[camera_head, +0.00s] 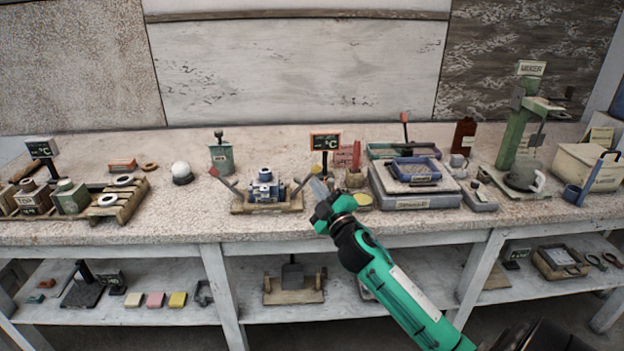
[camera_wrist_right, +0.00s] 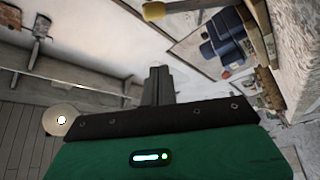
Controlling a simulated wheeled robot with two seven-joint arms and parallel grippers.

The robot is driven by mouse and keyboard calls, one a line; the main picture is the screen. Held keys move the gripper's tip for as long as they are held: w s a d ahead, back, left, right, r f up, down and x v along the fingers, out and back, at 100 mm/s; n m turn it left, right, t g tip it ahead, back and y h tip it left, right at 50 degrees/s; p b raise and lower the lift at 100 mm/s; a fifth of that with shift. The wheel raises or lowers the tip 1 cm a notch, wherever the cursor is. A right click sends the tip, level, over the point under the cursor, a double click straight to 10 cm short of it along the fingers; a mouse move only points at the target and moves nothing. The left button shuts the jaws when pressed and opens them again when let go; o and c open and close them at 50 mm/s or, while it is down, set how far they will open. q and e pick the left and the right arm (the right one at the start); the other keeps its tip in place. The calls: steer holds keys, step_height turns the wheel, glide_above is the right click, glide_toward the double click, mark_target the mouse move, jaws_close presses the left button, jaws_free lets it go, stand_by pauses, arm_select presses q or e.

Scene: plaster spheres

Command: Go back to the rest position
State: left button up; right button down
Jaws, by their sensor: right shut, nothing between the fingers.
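My right gripper (camera_head: 322,190) reaches in from the lower right on a green arm in the head view. It hangs at the front of the bench, beside the blue device on a wooden base. In the right wrist view its fingers (camera_wrist_right: 158,84) are together with nothing between them. My left gripper does not show in either view. A white plaster sphere (camera_head: 181,169) sits on a dark holder at the left middle of the bench.
The bench (camera_head: 180,232) carries a blue device (camera_head: 265,187), a scale with a blue tray (camera_head: 418,170), a green mixer (camera_head: 516,125) and wooden pallets (camera_head: 124,204) at the left. A lower shelf (camera_head: 215,312) holds small blocks. The bench's front strip is mostly bare.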

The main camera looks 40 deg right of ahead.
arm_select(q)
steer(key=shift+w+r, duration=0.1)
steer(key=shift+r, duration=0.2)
arm_select(e)
steer(key=shift+s+f, duration=0.15)
steer(key=shift+s, duration=0.45)
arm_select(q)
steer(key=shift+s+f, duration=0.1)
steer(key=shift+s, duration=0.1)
